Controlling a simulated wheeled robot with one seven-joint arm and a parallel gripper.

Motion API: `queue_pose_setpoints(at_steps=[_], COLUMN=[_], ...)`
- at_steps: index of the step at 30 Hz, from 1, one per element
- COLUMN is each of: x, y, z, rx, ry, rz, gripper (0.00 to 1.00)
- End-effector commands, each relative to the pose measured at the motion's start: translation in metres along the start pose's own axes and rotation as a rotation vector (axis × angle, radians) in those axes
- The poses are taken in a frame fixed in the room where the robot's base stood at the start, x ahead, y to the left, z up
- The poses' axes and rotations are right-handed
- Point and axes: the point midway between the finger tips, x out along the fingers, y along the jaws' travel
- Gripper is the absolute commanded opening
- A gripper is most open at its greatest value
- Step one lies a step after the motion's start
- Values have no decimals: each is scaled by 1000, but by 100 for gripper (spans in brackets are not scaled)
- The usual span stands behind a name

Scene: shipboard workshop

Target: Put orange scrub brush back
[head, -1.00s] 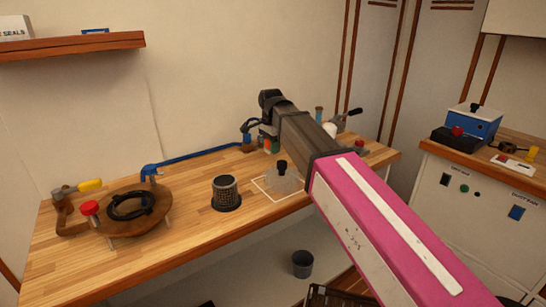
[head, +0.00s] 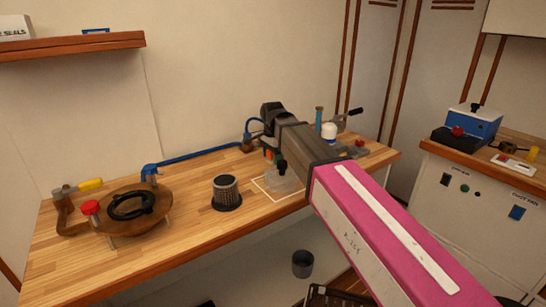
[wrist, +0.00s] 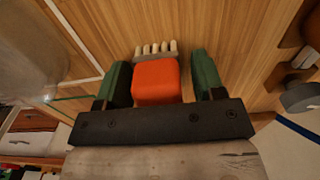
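The orange scrub brush (wrist: 157,82) shows in the wrist view as an orange block with pale bristles at its far end, over the wooden workbench (wrist: 235,45). My gripper (wrist: 161,72) has its two green fingers on either side of the brush. A gap shows between the brush and the right finger; the left finger is very close to it. I cannot tell whether the left finger touches. The fingers look open around the brush. In the head view my arm mostly hides the gripper and brush; a small orange patch (head: 268,155) shows beneath the wrist.
A clear lidded item (head: 284,182) stands in a pale outlined square beside the gripper. A blue bar clamp (head: 200,157) lies behind. A white-topped bottle (head: 329,132) stands to the right.

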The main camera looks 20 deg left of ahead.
Motion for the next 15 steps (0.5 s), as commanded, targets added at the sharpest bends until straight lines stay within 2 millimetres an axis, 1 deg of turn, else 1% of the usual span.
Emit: queue_pose_setpoints(at_steps=[10, 13, 15], x=[-2, -10, -19], y=[0, 0, -1], z=[0, 0, 0], rx=[0, 0, 0], ry=[0, 0, 1], rz=[0, -1, -2], gripper=[63, 63, 63])
